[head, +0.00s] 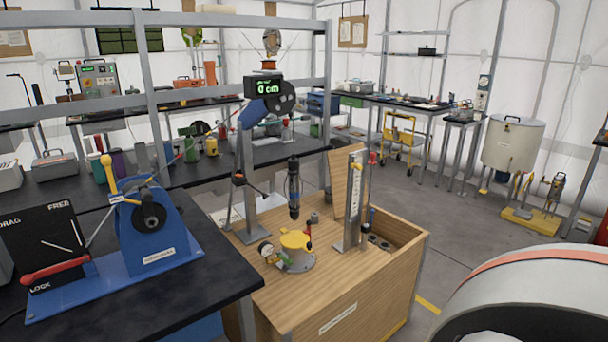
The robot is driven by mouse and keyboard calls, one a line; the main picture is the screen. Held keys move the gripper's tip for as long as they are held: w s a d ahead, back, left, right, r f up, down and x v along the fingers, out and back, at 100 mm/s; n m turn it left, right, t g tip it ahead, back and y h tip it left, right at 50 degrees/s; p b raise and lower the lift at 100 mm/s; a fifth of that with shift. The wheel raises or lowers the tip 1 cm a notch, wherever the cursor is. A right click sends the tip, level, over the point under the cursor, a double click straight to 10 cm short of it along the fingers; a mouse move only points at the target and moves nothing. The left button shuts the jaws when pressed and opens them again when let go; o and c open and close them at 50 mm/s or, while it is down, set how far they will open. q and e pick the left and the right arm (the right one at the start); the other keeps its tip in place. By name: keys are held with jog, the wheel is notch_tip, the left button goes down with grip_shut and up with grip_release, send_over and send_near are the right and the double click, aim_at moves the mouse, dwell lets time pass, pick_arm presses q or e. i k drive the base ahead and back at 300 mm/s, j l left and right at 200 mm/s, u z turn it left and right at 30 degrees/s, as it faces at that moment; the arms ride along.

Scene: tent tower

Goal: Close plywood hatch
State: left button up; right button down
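The plywood hatch (338,184) is a light wood panel standing up and tilted at the back of a wooden box (352,292). The hatch is open, and a grey metal post with a scale (354,200) partly hides it. To its right, an open compartment in the box top shows several dark round items (379,243) inside. Neither of my grippers is in the head view.
A black bench with a blue crank device (152,232) lies left. Grey floor is open behind the box to the right.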

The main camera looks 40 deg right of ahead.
aim_at(337, 158)
jog(key=l+z, duration=0.1)
jog(key=z, duration=2.55)
jog(key=i+z, duration=0.45)
jog(key=i, duration=3.1)
jog(key=i+l+u, duration=0.1)
jog(key=i, duration=0.65)
jog(key=i+u, duration=0.65)
jog(key=u, duration=0.15)
jog(key=i+l+u, duration=0.1)
jog(key=i+u, duration=0.3)
jog(key=i+j+u, duration=0.15)
jog(key=u, duration=0.3)
jog(key=i+u, duration=0.65)
jog(key=u, duration=0.2)
jog(key=i+u, duration=0.35)
jog(key=i, duration=1.05)
